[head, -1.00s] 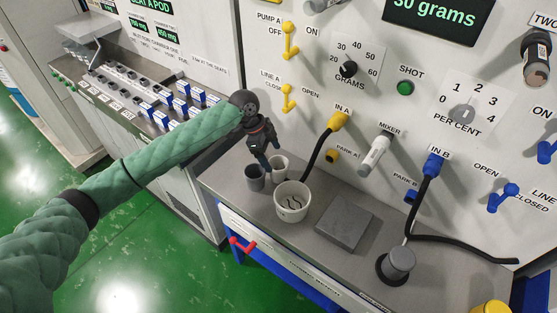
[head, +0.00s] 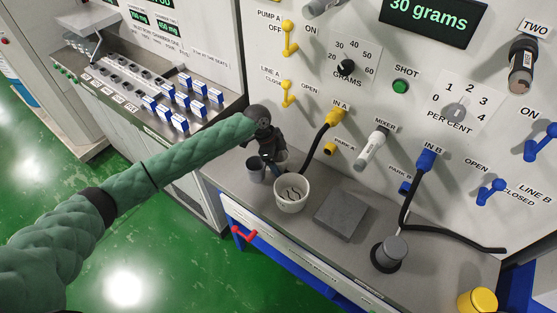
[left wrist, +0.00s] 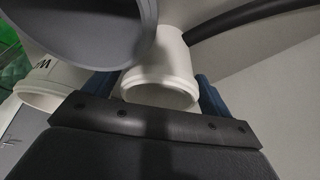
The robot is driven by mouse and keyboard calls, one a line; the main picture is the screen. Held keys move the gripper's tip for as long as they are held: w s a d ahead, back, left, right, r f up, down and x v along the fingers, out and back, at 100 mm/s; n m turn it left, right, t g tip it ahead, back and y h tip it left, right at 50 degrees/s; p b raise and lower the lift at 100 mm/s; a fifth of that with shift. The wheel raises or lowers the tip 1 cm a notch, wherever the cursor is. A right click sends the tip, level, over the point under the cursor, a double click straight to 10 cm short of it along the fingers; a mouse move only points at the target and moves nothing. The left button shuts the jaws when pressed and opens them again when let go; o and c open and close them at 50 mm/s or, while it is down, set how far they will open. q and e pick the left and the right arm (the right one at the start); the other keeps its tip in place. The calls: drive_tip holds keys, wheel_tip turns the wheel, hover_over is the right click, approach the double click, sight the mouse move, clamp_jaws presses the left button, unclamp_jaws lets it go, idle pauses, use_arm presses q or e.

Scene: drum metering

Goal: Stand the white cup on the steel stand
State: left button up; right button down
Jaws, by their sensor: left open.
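The white cup (head: 283,157) stands on the bench beside the grey cup (head: 256,170), partly hidden behind my left gripper (head: 270,166). In the left wrist view the white cup (left wrist: 162,75) lies between the two blue fingers of my left gripper (left wrist: 155,95). The fingers are open, one on each side of the cup; whether they touch it I cannot tell. The steel stand (head: 341,222), a low square grey block, sits on the bench to the right with its top bare. My right gripper is not in view.
A larger white tub (head: 291,195) stands between my gripper and the stand, close to the cups. It also shows in the left wrist view (left wrist: 48,86). A black hose (head: 318,139) hangs just right of the gripper. A grey cylinder (head: 391,252) stands right of the stand.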

use_arm(q)
drive_tip(key=shift+f, duration=0.25)
drive_tip(key=shift+s, duration=0.1)
drive_tip(key=shift+c, duration=0.4)
drive_tip(key=c, duration=1.1)
drive_tip(key=shift+o, duration=0.2)
drive_tip(key=shift+r, duration=0.1)
